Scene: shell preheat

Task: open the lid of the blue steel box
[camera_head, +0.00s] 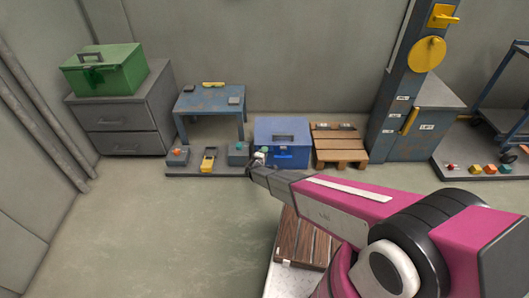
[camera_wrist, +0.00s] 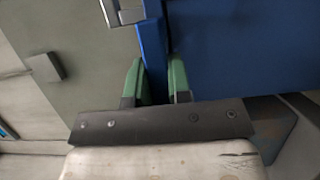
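The blue steel box (camera_head: 282,127) stands on the floor by the back wall, its lid looking closed in the head view. A brighter blue handle or latch shows on its front. My gripper (camera_head: 258,160) is at the box's front left, small and partly hidden by my wrist. In the wrist view, the green fingers of my gripper (camera_wrist: 156,82) stand apart, one on each side of a narrow blue edge (camera_wrist: 152,45) of the box. Whether they press on it is unclear. A metal fitting (camera_wrist: 125,14) shows near the top, left of that edge.
A wooden pallet (camera_head: 340,146) lies right of the box. To its left are a low grey platform (camera_head: 215,170) with small devices and a blue table (camera_head: 210,98). A green box (camera_head: 105,72) sits on a grey cabinet (camera_head: 125,125). The floor at front left is clear.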

